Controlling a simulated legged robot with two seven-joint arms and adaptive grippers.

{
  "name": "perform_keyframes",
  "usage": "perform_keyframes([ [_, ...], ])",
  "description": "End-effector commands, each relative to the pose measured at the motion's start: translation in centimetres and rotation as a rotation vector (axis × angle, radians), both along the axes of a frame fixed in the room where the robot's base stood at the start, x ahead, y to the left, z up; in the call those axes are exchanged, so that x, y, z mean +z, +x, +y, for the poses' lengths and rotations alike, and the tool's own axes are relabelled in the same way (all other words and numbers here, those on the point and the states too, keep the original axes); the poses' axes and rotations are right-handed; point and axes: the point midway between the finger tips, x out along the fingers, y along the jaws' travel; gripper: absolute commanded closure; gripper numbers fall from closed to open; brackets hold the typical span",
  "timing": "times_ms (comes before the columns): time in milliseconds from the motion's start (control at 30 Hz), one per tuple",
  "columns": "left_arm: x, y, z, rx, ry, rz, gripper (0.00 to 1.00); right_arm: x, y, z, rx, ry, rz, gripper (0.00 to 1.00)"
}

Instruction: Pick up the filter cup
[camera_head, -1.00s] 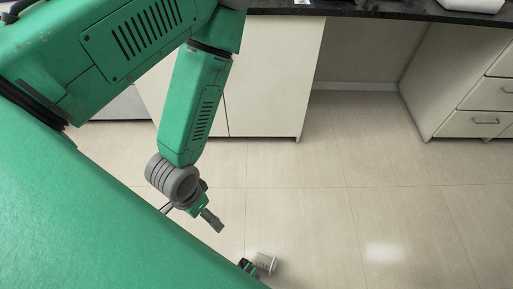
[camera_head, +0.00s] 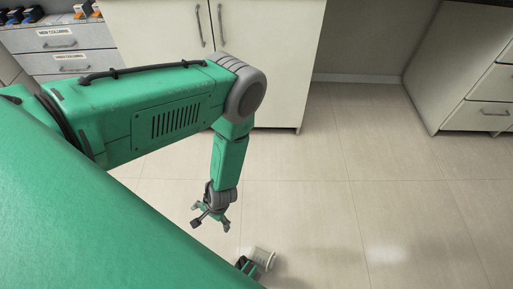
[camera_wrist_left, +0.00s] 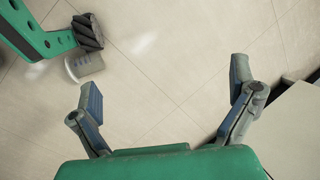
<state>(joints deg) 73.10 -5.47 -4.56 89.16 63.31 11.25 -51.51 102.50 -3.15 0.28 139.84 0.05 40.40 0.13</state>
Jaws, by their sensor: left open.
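The filter cup (camera_head: 262,257), a small whitish cup, is on the tiled floor at the bottom middle of the head view, beside a dark wheel-like part of my own body that partly covers it. It also shows in the left wrist view (camera_wrist_left: 84,66) at the upper left, next to that same dark part. My left gripper (camera_head: 211,222) is open and empty, pointing down, up and left of the cup in the head view. In the left wrist view its two fingers (camera_wrist_left: 166,95) are spread with bare floor between them. My right gripper is in neither view.
White cabinets (camera_head: 270,60) stand at the back, with a drawer unit (camera_head: 480,90) at the right. Labelled drawers (camera_head: 60,47) with small boxes on top are at the upper left. In the left wrist view a pale cabinet edge (camera_wrist_left: 296,125) lies right of the gripper. The floor (camera_head: 340,200) is largely clear.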

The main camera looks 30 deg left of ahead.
Motion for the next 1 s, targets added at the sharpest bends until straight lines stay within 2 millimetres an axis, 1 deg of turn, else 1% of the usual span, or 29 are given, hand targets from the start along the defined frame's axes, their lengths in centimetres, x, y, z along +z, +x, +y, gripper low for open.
perform_keyframes([
  [33,-3.3,0.3,-0.7,0.018,-0.027,-0.002,0.0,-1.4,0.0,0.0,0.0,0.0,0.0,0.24],
  [67,-4.8,0.5,-1.3,0.029,-0.046,-0.005,0.0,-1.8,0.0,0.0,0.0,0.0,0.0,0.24],
  [100,-6.6,0.9,-2.0,0.042,-0.075,-0.011,0.0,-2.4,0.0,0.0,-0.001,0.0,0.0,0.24],
  [200,-10.9,2.0,-4.2,0.066,-0.154,-0.041,0.0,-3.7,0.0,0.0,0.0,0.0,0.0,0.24],
  [300,-14.2,3.3,-6.4,0.081,-0.233,-0.084,0.0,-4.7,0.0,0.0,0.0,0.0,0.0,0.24],
  [333,-15.0,3.6,-7.0,0.083,-0.255,-0.098,0.0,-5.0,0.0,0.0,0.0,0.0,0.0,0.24],
  [433,-16.8,4.6,-8.7,0.09,-0.313,-0.141,0.0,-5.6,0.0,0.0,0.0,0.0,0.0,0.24],
  [567,-18.0,5.5,-9.9,0.093,-0.357,-0.178,0.0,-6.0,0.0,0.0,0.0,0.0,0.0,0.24],
  [767,-19.1,5.9,-10.4,0.095,-0.369,-0.192,0.0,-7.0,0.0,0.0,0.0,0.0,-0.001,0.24],
  [867,-20.3,5.9,-10.5,0.095,-0.369,-0.191,0.0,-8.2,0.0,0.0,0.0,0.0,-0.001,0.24],
  [1000,-22.3,5.9,-10.7,0.097,-0.368,-0.19,0.0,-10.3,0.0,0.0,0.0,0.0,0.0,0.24],
])
